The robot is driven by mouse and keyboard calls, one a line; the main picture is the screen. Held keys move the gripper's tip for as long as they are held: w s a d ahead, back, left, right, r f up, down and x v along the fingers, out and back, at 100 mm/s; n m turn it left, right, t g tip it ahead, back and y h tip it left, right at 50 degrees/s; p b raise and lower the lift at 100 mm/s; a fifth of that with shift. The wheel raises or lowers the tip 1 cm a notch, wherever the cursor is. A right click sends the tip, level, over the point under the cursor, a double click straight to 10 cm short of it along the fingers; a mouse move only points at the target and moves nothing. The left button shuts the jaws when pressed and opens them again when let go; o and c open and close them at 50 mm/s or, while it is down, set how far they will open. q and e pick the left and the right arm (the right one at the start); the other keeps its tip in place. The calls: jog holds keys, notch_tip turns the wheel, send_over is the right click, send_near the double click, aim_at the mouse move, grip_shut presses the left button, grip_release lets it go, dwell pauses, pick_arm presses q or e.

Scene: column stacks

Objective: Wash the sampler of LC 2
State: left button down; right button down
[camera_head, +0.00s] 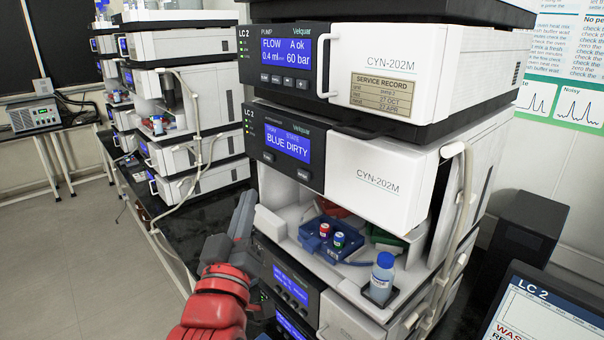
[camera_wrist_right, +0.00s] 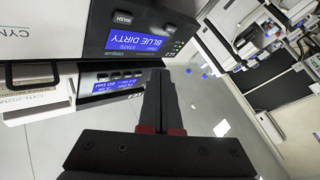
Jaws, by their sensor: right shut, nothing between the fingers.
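The LC 2 sampler (camera_head: 385,185) is the middle module of the near stack. Its screen (camera_head: 287,143) reads "BLUE DIRTY", and this also shows upside down in the right wrist view (camera_wrist_right: 136,42). Below the screen are two small buttons; in the wrist view one is labelled WASH (camera_wrist_right: 122,18). My right gripper (camera_head: 245,200) is shut and empty, left of the sampler front, apart from the buttons. My left gripper is not in view.
The LC 2 pump (camera_head: 425,75) sits above, showing 60 bar. A blue-capped bottle (camera_head: 382,277) stands at the bay's front right corner. A monitor (camera_head: 550,310) headed "LC 2" is at lower right. Other stacks (camera_head: 195,110) stand behind left; open floor (camera_head: 70,250) lies left.

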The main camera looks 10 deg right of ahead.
aim_at(297, 171)
jog(key=w+d+p, duration=0.4)
jog(key=w+d, duration=0.1)
jog(key=d, duration=0.2)
jog(key=shift+p, duration=0.4)
dwell(1.7)
jog(key=shift+w+d, duration=0.2)
jog(key=shift+d, duration=0.05)
jog(key=shift+w+d, duration=0.2)
jog(key=shift+d, duration=0.15)
dwell(0.8)
jog(key=shift+a, duration=0.1)
jog(key=shift+s+a+b, duration=0.45)
jog(key=shift+a+b, duration=0.15)
jog(key=shift+b, duration=0.1)
